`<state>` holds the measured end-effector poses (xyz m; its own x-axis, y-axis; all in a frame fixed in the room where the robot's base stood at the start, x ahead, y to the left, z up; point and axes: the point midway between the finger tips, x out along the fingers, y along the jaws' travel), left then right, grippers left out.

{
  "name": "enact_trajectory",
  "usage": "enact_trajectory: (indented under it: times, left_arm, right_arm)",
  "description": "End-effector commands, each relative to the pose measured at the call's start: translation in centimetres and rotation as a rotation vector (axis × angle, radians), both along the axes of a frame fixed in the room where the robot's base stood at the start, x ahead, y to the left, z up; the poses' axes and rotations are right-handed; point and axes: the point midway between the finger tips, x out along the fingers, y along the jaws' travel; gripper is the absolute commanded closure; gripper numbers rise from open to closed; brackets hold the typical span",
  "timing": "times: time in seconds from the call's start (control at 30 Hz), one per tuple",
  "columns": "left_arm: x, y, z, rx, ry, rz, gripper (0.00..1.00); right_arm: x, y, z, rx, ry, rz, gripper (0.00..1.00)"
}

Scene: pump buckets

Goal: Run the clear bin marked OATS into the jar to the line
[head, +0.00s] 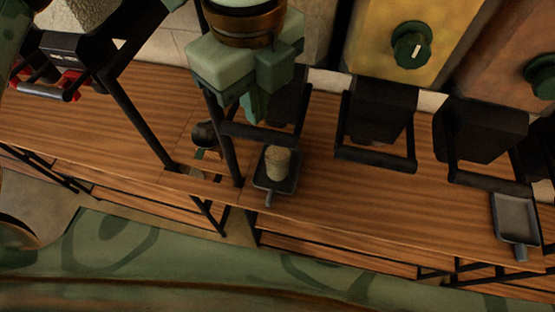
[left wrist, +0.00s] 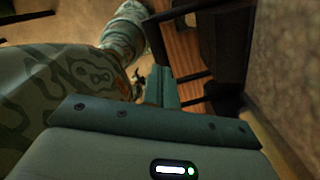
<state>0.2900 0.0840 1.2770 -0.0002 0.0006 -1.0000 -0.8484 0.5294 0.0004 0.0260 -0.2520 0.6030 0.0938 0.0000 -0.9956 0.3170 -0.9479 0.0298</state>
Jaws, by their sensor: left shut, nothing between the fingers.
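My left gripper (head: 254,108) comes down from the top of the head view, shut and empty, in front of a black spout (head: 290,108). Its green fingers also show in the left wrist view (left wrist: 160,88). Behind it, a bin with a pale speckled face (head: 318,30) is partly hidden; I see no readable OATS mark. The same kind of speckled face fills the right of the left wrist view (left wrist: 284,60). Below the spout, a small jar (head: 278,164) looks pale and grainy inside and stands upright on a dark tray (head: 264,184). I cannot make out its line. My right gripper is not in view.
A yellow bin (head: 380,30) and a brown bin (head: 505,50) with green knobs stand to the right, with black spouts below. A grey tray (head: 515,222) lies at the far right. A dark round thing (head: 203,134) sits left of the jar. The wooden counter (head: 90,130) is mostly clear at left.

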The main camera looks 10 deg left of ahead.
Motion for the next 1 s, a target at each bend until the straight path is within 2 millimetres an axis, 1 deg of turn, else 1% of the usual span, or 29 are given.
enact_trajectory:
  times: [0.13,0.23,0.5,0.57,1.0]
  left_arm:
    - [0.0,0.0,0.1,0.000,0.000,0.000,1.00]
    - [0.0,0.0,0.7,-0.001,-0.001,0.000,1.00]
    - [0.0,0.0,4.4,0.000,-0.002,0.000,1.00]
    - [0.0,0.0,4.9,0.000,-0.002,-0.001,1.00]
    - [0.0,0.0,4.9,0.000,0.000,-0.001,1.00]
  right_arm:
    - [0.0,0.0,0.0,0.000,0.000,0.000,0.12]
    - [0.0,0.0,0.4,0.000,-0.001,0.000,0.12]
    - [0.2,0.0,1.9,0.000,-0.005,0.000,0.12]
    - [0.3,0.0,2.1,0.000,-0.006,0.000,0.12]
    - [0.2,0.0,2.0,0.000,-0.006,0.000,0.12]
